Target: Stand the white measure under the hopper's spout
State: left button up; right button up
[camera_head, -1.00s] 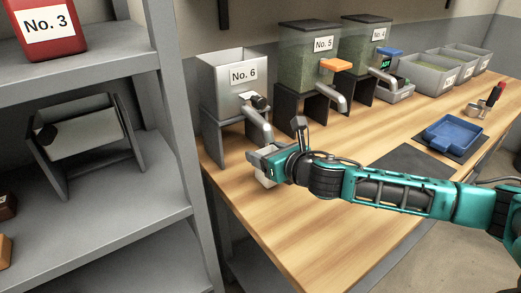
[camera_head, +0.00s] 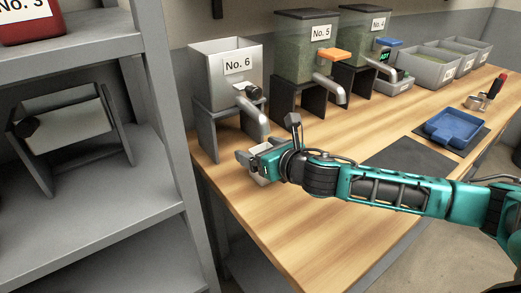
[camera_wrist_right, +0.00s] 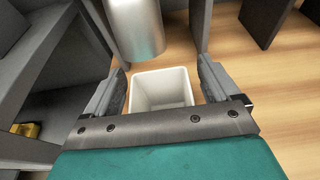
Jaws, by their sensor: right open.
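The white measure (camera_wrist_right: 162,90) is a square, open-topped cup that looks empty. In the right wrist view it stands upright between the two fingers of my right gripper (camera_wrist_right: 163,88), which is open around it. My left gripper is out of view.
The hopper's grey stand (camera_head: 207,135) is close behind the gripper. A grey shelf unit (camera_head: 165,150) stands close on the left. Hoppers No. 5 (camera_head: 305,55) and No. 4 (camera_head: 365,45) are to the right. The wooden bench (camera_head: 310,225) is clear in front.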

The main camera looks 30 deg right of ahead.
jog(key=shift+r, duration=0.15)
jog(key=v, duration=1)
jog(key=shift+v, duration=1)
